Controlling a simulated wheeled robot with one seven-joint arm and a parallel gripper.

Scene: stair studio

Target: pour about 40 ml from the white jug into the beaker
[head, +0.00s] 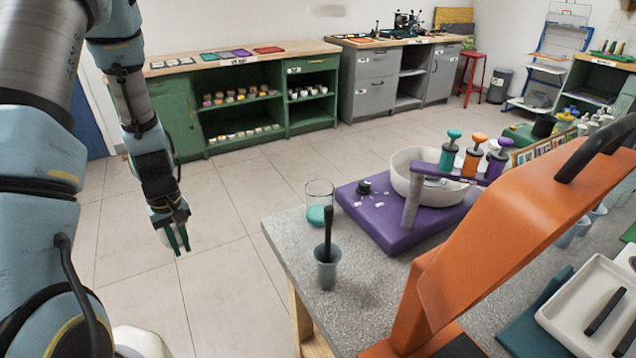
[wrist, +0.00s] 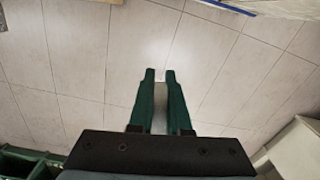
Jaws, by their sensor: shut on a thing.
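My gripper (head: 177,243) hangs over the tiled floor, left of the speckled grey table (head: 365,290) and apart from it. In the wrist view its green fingers (wrist: 160,85) point down at the floor, with a narrow pale strip between them. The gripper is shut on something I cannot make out. A clear glass vessel with teal in its bottom (head: 319,212), likely the beaker, stands upright near the table's left edge. I cannot pick out the white jug.
A purple base (head: 385,225) carries a white bowl (head: 403,182) and pump-topped containers (head: 447,158). A large orange frame (head: 500,230) rises over the table's right side. A white tray (head: 560,318) lies at the lower right. Green and grey cabinets line the back wall; the floor between is open.

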